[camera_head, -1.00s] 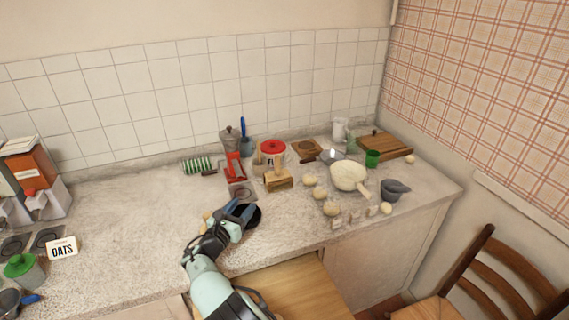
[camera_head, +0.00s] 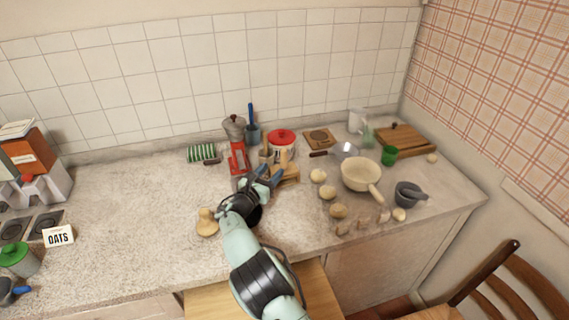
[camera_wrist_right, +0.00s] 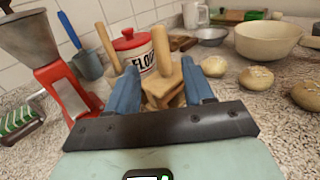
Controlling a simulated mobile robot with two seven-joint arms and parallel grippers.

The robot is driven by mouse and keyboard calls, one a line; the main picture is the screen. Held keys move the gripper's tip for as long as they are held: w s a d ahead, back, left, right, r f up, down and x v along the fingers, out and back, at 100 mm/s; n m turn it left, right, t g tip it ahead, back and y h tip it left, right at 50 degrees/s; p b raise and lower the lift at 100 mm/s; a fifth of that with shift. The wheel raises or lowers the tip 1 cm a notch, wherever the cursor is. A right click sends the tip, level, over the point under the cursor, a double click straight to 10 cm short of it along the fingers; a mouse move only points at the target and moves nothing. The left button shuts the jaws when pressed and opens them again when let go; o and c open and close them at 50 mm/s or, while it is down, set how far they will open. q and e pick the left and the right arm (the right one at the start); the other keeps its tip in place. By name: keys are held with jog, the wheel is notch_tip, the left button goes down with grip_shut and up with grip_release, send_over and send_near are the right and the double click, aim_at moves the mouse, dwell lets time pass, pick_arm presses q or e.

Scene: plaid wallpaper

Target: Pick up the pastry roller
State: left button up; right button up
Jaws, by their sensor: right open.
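A wooden tool with an upright handle (camera_head: 283,157) and blocky base stands on the counter before the flour tin; it looks like the pastry roller, but I cannot be sure. In the right wrist view its handle (camera_wrist_right: 172,55) rises between my fingers, its base partly hidden by them. My right gripper (camera_head: 269,174) is open and empty, its blue fingers pointing at the wooden tool. In the wrist view the fingertips (camera_wrist_right: 159,72) lie on either side of it; contact cannot be told. My left gripper is not in view.
A red grinder (camera_head: 238,158) and a utensil pot (camera_head: 252,135) stand left of the red-lidded flour tin (camera_head: 282,145). Buns (camera_head: 327,192), a cream pan (camera_head: 362,175) and a mortar (camera_head: 408,195) lie right.

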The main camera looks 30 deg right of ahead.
aim_at(282, 159)
jog(key=p+x, duration=0.1)
jog(key=x, duration=0.3)
jog(key=p+x, duration=0.1)
jog(key=x, duration=0.1)
jog(key=p+x, duration=0.1)
jog(key=x, duration=0.1)
jog(key=shift+w+d+r, duration=0.15)
jog(key=shift+d+r, duration=0.05)
jog(key=shift+w+d+f, duration=0.1)
jog(key=shift+w+d, duration=0.05)
jog(key=shift+w, duration=0.05)
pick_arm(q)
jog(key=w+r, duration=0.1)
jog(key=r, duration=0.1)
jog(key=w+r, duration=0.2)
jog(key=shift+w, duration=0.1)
pick_arm(e)
jog(key=shift+s+f, duration=0.1)
jog(key=shift+s, duration=0.1)
jog(key=shift+c, duration=1.2)
grip_shut()
